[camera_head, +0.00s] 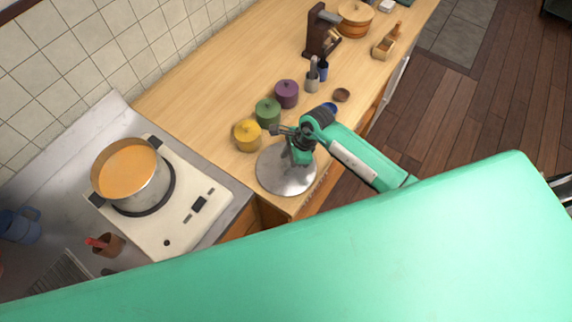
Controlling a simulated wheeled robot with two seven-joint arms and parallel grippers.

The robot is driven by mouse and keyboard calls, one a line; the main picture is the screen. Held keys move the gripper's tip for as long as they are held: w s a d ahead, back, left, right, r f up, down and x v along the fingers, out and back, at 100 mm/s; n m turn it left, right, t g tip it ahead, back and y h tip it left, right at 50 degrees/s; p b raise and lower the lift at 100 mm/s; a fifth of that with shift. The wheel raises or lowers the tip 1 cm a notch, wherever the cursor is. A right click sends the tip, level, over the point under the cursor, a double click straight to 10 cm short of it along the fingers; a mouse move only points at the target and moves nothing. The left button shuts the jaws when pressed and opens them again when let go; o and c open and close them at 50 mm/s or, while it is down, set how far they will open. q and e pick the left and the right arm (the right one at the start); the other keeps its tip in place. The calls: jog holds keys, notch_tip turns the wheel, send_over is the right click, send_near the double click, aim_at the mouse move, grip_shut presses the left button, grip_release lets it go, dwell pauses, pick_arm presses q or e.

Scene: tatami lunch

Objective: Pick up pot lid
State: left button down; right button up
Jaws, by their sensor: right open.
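The pot lid (276,181) is a round, shiny grey metal disc lying flat at the near end of the wooden counter. My right gripper (300,158) is over the far right part of the lid, pointing down, with its jaws open. I cannot tell whether the fingers touch the lid. An open pot (148,191) with orange-brown contents stands on the stove burner to the left. My left gripper is out of view.
Yellow (247,136), green (267,112) and purple (287,94) lidded jars stand just behind the lid. A small brown bowl (341,95) and a utensil cup (313,83) are farther back. The white stove (180,228) is left. The counter's right edge is close to the lid.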

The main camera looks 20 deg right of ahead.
jog(key=shift+c, duration=0.2)
grip_shut()
jog(key=shift+r, duration=0.15)
